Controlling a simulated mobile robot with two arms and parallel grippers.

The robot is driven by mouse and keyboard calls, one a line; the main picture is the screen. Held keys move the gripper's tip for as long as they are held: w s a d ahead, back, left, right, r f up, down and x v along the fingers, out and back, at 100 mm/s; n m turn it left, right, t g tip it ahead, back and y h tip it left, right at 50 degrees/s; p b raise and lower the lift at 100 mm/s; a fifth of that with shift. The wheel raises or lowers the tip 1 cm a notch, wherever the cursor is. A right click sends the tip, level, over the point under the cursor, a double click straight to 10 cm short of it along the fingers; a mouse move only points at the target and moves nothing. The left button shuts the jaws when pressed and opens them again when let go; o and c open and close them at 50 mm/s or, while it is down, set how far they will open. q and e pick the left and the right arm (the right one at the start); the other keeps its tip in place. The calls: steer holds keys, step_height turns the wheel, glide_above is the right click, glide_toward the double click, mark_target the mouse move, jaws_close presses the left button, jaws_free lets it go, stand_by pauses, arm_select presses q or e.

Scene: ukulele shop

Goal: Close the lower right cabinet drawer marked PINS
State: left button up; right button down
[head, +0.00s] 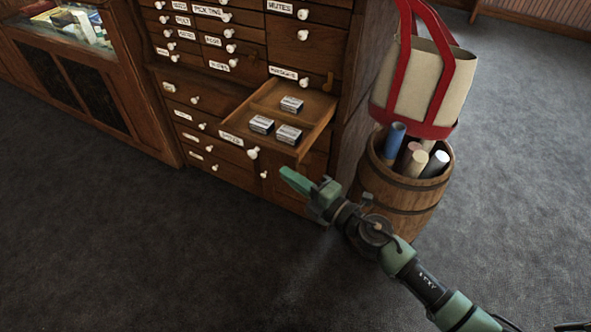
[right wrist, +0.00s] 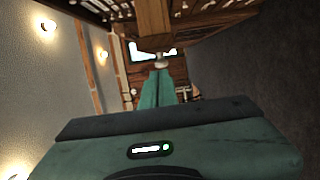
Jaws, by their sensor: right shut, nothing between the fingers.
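The open drawer (head: 306,106) juts out from the lower right of the wooden cabinet (head: 222,97). Its front has a white knob (head: 252,153) and a small label (head: 231,138) that I cannot read surely. Several compartments show inside, with three small boxes (head: 290,104) in them. My right gripper (head: 287,175) is shut and empty, low in front of the drawer, to the right of and below the knob. In the right wrist view its green fingers (right wrist: 158,82) point toward the knob (right wrist: 160,63); I cannot tell whether they touch. My left gripper is not in view.
A wooden barrel (head: 398,202) with rolled tubes stands right of the cabinet, close to my right arm. A cream and red tote bag (head: 424,85) is above it. A glass display case (head: 75,50) stands at the left. The grey carpet (head: 130,255) in front is clear.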

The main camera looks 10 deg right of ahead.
mark_target(331, 113)
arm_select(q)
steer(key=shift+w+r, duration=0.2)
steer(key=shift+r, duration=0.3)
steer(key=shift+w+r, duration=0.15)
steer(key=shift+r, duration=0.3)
arm_select(e)
steer(key=shift+w+d+f, duration=0.1)
steer(key=shift+w+d, duration=0.65)
steer(key=shift+w, duration=0.15)
